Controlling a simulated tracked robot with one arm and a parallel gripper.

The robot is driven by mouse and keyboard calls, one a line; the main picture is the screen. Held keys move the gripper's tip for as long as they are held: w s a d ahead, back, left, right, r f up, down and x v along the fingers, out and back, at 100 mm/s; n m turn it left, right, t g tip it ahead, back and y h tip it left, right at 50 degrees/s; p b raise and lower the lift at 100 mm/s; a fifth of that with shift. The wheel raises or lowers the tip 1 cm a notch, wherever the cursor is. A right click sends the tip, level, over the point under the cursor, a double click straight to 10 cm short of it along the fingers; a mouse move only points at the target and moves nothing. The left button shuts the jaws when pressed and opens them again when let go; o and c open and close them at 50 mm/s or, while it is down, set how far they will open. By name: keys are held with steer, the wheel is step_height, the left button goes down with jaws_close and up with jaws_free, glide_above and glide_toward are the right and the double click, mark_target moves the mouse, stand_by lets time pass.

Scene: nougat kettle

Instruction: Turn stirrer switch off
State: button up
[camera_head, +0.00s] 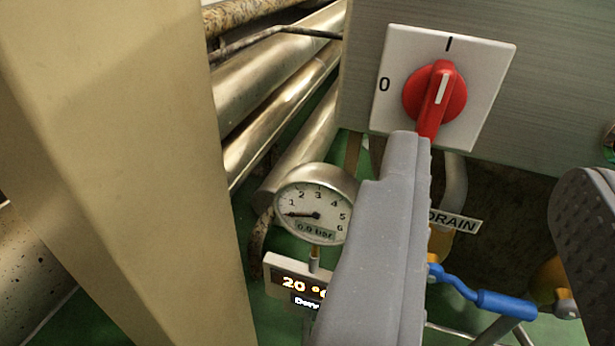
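The stirrer switch is a red rotary knob (441,90) on a white square plate (490,62), fixed to a grey metal panel. The plate carries a "0" at its left and an "I" at its top. The knob's white mark stands nearly upright, towards the "I". My gripper (495,165) is open, with one grey finger at the middle and the other at the right edge. The left finger's tip overlaps the bottom end of the knob's handle in the picture; I cannot tell whether they touch. Nothing shows between the fingers at their tips.
A round pressure gauge (315,205) and a "20 °" display (290,284) are left of the left finger. A "DRAIN" label (456,221) and a blue-handled valve (505,302) lie below the panel. Metal pipes (265,80) and a beige column (120,150) fill the left side.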

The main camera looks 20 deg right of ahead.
mark_target(441, 94)
steer(key=b+x, duration=0.1)
steer(key=x, duration=0.3)
steer(key=f+x, duration=0.1)
steer(key=x, duration=0.3)
steer(key=f+b+x, duration=0.1)
steer(key=x, duration=0.3)
steer(key=shift+w+a+b, duration=0.25)
steer(key=shift+w+b, duration=0.05)
jaws_close()
